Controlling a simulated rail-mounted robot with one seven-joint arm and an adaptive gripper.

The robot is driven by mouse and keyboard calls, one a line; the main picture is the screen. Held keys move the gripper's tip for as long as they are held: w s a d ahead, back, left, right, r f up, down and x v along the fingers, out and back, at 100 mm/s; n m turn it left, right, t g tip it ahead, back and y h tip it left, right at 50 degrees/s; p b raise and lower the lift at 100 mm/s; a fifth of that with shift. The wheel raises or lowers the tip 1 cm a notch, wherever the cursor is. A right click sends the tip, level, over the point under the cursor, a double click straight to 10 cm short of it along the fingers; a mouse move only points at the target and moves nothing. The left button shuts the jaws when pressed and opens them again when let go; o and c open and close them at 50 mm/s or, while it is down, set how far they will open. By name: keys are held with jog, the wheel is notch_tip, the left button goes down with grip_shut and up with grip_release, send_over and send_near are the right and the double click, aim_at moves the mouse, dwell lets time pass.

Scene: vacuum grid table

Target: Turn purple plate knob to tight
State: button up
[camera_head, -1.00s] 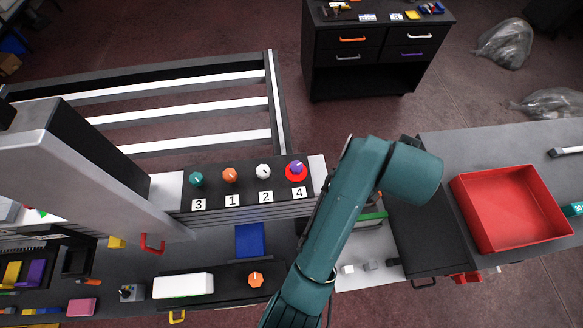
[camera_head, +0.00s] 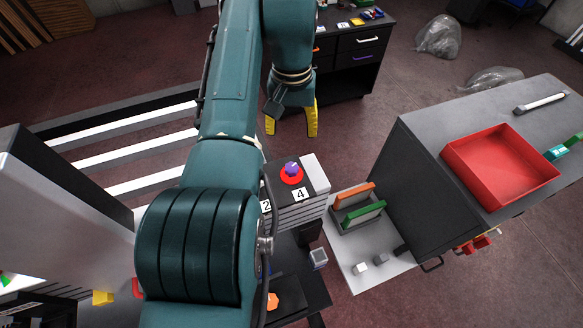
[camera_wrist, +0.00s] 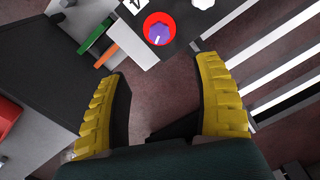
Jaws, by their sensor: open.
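The purple knob (camera_head: 291,168) sits on a red round plate (camera_head: 291,177) beside the label 4 (camera_head: 300,194), on the right end of the dark knob panel. In the wrist view the purple knob (camera_wrist: 159,35) shows a white pointer line on its red plate (camera_wrist: 148,20), beyond the fingertips. My gripper (camera_head: 292,133) has yellow fingers and is open and empty, above and behind the panel, apart from the knob. It also shows in the wrist view (camera_wrist: 160,70). In the head view my arm hides the other knobs.
A white knob (camera_wrist: 203,3) is beside the purple one. A grey cabinet with a red tray (camera_head: 500,170) stands at the right. Orange (camera_head: 354,195) and green (camera_head: 363,215) pieces stand on a shelf beside it. White-slatted frame bars (camera_head: 130,150) lie at the left.

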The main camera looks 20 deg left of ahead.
aim_at(292, 166)
notch_tip(292, 166, down, 14)
jog(key=shift+f+p, duration=0.25)
jog(key=shift+p, duration=0.6)
jog(key=c, duration=1.2)
